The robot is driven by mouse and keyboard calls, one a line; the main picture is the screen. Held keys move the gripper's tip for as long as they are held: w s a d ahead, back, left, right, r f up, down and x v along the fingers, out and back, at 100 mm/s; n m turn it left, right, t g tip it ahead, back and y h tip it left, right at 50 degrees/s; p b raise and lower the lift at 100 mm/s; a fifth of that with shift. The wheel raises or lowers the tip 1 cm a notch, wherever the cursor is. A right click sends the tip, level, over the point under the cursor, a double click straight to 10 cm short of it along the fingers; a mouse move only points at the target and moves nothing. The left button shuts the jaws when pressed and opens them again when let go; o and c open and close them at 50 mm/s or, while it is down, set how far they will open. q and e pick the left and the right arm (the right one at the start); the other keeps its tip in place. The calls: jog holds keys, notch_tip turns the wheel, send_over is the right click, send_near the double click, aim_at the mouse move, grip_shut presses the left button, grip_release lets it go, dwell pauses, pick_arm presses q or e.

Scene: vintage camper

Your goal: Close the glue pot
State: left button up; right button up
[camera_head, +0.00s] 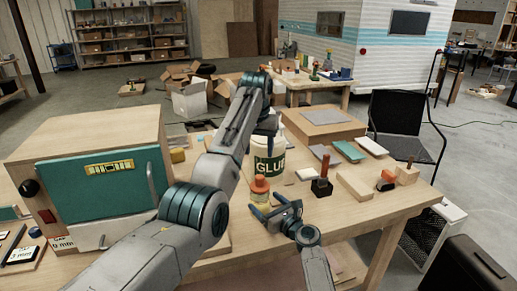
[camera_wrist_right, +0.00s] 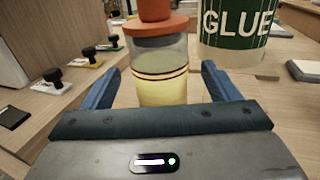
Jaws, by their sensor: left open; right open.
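The glue pot (camera_head: 260,196) is a small clear jar of yellow glue on the workbench, in front of a large white-and-green GLUE bottle (camera_head: 266,162). In the right wrist view the pot (camera_wrist_right: 163,88) stands upright. An orange top (camera_wrist_right: 154,25) with a wide rim and grey band sits over its mouth; whether it is fully seated I cannot tell. My right gripper (camera_head: 269,207) is open, with a finger on either side of the pot and gaps between.
A wooden cabinet with a green door (camera_head: 105,188) stands at the left of the bench. A stamp with a red-orange handle (camera_head: 322,180), wood blocks (camera_head: 354,186) and flat tiles lie to the right. A black chair (camera_head: 405,130) stands beyond the bench's right edge.

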jog(key=v, duration=0.8)
jog(key=shift+s+d+b, duration=0.1)
jog(key=shift+b, duration=0.25)
